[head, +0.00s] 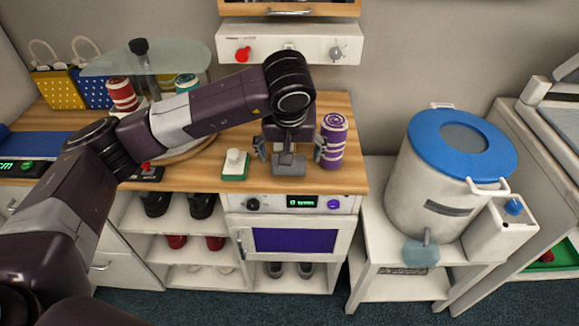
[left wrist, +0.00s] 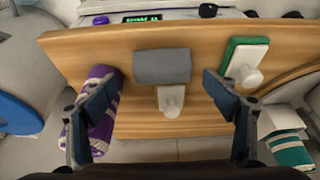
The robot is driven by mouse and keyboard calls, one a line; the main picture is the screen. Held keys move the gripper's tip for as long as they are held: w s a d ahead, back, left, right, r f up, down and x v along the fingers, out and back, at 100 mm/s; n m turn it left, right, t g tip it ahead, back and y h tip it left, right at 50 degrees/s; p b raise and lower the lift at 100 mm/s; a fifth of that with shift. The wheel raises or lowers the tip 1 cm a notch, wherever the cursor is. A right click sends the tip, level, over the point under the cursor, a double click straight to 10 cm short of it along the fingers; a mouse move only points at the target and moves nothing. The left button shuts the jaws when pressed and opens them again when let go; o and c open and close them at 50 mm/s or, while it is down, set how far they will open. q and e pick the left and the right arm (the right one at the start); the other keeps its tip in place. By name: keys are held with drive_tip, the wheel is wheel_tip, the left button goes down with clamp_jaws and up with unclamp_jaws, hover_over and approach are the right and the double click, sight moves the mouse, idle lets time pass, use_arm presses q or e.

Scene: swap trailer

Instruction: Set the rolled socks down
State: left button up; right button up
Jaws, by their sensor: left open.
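The purple rolled socks (head: 333,140) with white stripes stand upright on the wooden counter, near its front right corner. They also show in the left wrist view (left wrist: 103,128), partly behind one finger. My left gripper (head: 290,152) is open above the counter, just left of the socks. The socks are outside its fingers, beside the right-hand one in the head view; I cannot tell whether they touch. In the left wrist view, a grey block with a pale handle (left wrist: 162,67) lies between the open fingers (left wrist: 165,110). My right gripper is not in view.
A green block with a white knob (head: 234,167) sits left of the gripper. Red rolled socks (head: 122,95) and teal rolled socks (head: 186,83) stand at the back left. A white drum with a blue lid (head: 440,185) stands right, past a gap. Shoes fill shelves below.

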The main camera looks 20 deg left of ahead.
use_arm(q)
drive_tip(key=shift+p+x, duration=0.45)
drive_tip(key=shift+x, duration=1.8)
drive_tip(key=shift+s+a+f, duration=0.1)
drive_tip(key=shift+c, duration=0.6)
drive_tip(key=c, duration=1)
drive_tip(key=shift+c, duration=0.4)
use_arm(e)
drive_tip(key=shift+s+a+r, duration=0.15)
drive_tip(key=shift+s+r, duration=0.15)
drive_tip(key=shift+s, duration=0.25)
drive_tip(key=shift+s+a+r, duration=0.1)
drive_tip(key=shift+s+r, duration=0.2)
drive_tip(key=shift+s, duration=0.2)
